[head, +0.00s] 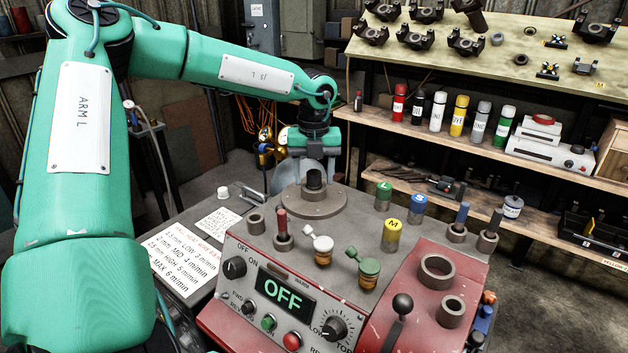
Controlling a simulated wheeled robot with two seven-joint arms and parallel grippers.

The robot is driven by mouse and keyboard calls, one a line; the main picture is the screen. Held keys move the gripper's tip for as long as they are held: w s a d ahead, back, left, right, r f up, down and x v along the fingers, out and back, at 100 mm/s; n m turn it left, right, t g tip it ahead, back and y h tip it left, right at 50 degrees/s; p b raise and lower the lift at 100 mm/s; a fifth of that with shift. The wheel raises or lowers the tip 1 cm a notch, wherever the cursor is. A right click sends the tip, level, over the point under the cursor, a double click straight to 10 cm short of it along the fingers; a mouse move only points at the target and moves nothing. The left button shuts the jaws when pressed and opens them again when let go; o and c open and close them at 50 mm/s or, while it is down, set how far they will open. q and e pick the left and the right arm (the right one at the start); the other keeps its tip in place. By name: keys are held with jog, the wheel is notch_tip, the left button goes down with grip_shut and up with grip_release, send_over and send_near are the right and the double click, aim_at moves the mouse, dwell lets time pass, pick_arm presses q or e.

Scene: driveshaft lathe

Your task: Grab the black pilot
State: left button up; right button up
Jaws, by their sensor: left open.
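A dark, near-black pin, which looks like the black pilot (495,221), stands upright in a grey ring at the right rear of the red machine. A blue pin (462,213) stands in a ring just left of it, and a red pin (282,221) stands in a ring at the left. My left gripper (311,164) is open and points down at the machine's rear, by a dark upright stub (314,180) on a round flange. Its fingertips are hard to make out. It is well left of the black pin and apart from it. My right gripper is out of view.
The machine top (345,270) carries several small capped jars and loose rings. A lever with a black knob (402,304) rises at the front right. A shelf (480,155) with several bottles stands behind, and a workbench top (480,60) with metal parts is above it.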

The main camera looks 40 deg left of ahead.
pick_arm(q)
grip_shut()
jog(key=shift+r, duration=0.1)
